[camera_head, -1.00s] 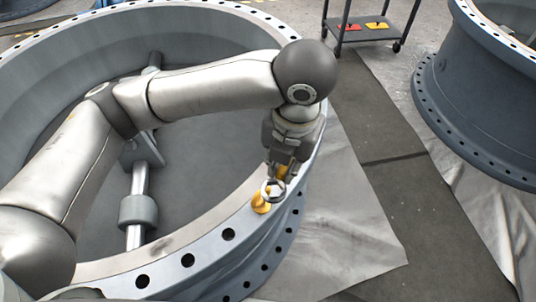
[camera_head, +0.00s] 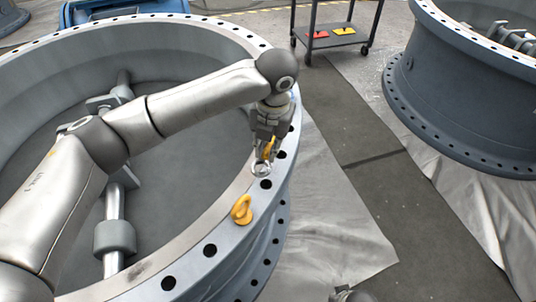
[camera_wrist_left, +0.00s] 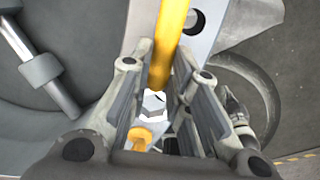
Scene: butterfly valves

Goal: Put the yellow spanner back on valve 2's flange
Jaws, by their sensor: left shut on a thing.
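My left gripper (camera_head: 265,152) is shut on the yellow spanner (camera_head: 268,150) over the right side of the near valve's flange (camera_head: 225,222). The spanner's pale ring end (camera_head: 260,169) shows just below the fingers, close to a bolt hole. I cannot tell whether it touches the flange. In the left wrist view the yellow shaft (camera_wrist_left: 172,38) runs up from between the fingers (camera_wrist_left: 160,105), with a pale hexagonal piece (camera_wrist_left: 153,103) between them. No valve number is readable.
A second large valve body (camera_head: 455,110) stands at the right. A dark cart (camera_head: 335,38) with red and yellow items is at the back. Dark floor lies between.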

